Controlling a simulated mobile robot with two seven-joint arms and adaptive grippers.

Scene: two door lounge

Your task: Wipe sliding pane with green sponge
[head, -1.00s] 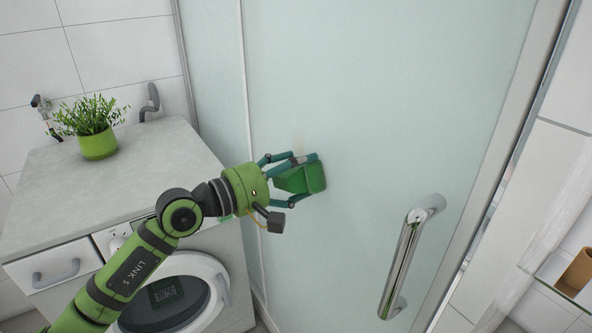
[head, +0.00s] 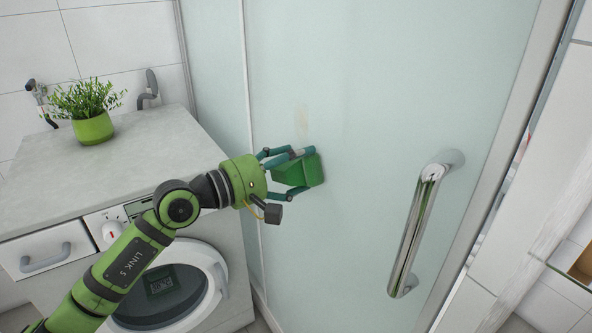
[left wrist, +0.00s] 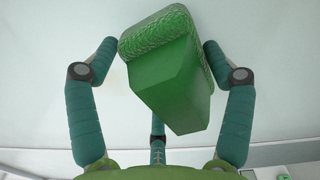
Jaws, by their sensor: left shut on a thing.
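The green sponge (head: 299,170) is a block with a rougher, lighter pad on one face. My left gripper (head: 300,173) is shut on it, and the fingers flank it in the left wrist view (left wrist: 165,70). The sponge's pad is at the frosted sliding pane (head: 370,90); it looks in contact, but I cannot be sure. A faint tan smear (head: 301,118) shows on the pane just above the sponge. My right gripper is not in view.
A long chrome handle (head: 418,230) stands out from the pane to the right of the sponge. A washing machine (head: 170,285) under a grey counter (head: 60,185) is at the left, with a potted plant (head: 93,127) on top. The pane's upper middle is clear.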

